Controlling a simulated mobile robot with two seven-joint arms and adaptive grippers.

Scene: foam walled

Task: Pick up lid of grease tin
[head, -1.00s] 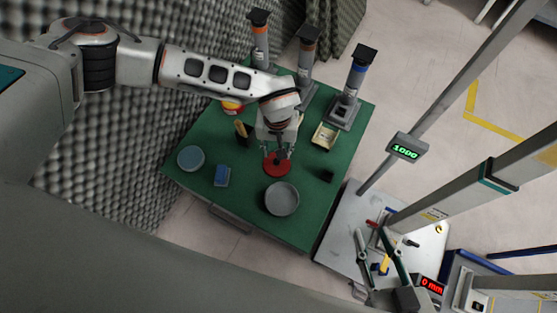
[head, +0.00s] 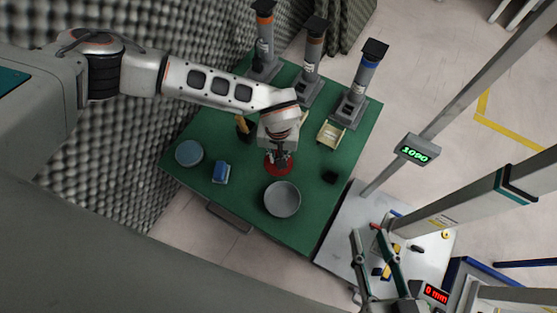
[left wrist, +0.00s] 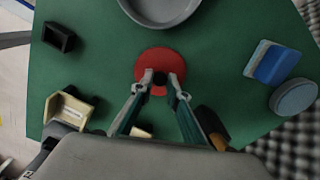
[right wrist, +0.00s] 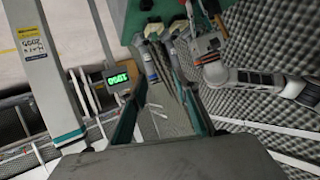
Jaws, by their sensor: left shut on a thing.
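The red round lid (head: 268,168) lies on the green table, with a black knob (left wrist: 159,77) in its middle. It also shows in the left wrist view (left wrist: 149,65). My left gripper (left wrist: 160,79) is over the lid, with its fingertips closed on the knob from both sides. In the head view the left gripper (head: 279,160) covers part of the lid. My right gripper (head: 368,233) is open and empty, away to the right above the light platform. The grease tin cannot be told for sure; my left arm hides part of the table.
A grey round pan (head: 282,199) stands just in front of the lid. A blue-grey round tin (head: 189,153) and a blue block (head: 221,171) are to the left. A yellowish tray (head: 330,135) and a small black box (head: 330,177) are to the right. Several grey stands line the back.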

